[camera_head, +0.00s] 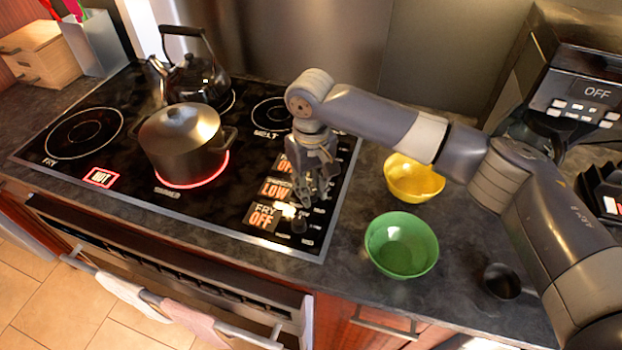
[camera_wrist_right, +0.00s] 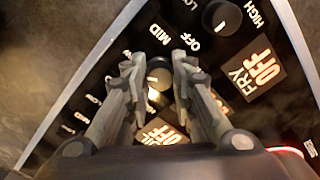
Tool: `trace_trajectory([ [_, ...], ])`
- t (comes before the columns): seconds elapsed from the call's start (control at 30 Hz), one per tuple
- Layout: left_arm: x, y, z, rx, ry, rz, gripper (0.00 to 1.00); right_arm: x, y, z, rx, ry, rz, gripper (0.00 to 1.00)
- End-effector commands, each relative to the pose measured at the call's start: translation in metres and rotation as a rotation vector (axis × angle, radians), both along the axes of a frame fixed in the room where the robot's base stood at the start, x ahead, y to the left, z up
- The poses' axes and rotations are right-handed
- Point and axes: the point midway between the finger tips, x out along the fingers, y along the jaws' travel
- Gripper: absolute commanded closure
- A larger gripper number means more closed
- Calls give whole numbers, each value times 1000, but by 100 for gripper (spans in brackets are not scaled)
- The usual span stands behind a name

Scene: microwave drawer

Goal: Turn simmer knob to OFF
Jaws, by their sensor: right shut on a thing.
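The simmer knob (camera_wrist_right: 158,74) is a round dark knob with a white mark, on the black cooktop's control strip. The lit display (camera_head: 272,188) beside it reads LOW. My right gripper (camera_head: 315,196) points down over the strip, its two fingers shut on this knob from both sides; the gripper mostly hides it in the head view. The fry knob (camera_wrist_right: 221,18) is apart from the fingers, beside a display (camera_head: 262,217) reading FRY OFF. My left gripper is not in view.
A lidded pot (camera_head: 183,140) stands on a glowing red ring, with a kettle (camera_head: 193,75) behind it. A yellow bowl (camera_head: 413,180) and a green bowl (camera_head: 401,246) stand right of the cooktop. A dark cup (camera_head: 502,281) is near my right arm.

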Motion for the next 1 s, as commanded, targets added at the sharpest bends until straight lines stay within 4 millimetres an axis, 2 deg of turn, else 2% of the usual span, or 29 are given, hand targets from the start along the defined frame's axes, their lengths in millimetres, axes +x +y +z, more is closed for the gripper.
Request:
trace_trajectory([
  [0.03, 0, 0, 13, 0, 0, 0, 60, 0, 0, 7, 2, 2, 39, 100],
  [0.1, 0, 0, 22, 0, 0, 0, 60, -1, 0, 6, 1, 3, 105, 100],
  [0.4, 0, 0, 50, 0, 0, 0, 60, 0, 1, 5, 2, 1, 390, 100],
  [0.7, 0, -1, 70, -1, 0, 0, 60, 0, 1, 4, 2, -1, 666, 100],
  [1.0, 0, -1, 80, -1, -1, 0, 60, 1, 1, 3, 2, -3, 876, 100],
])
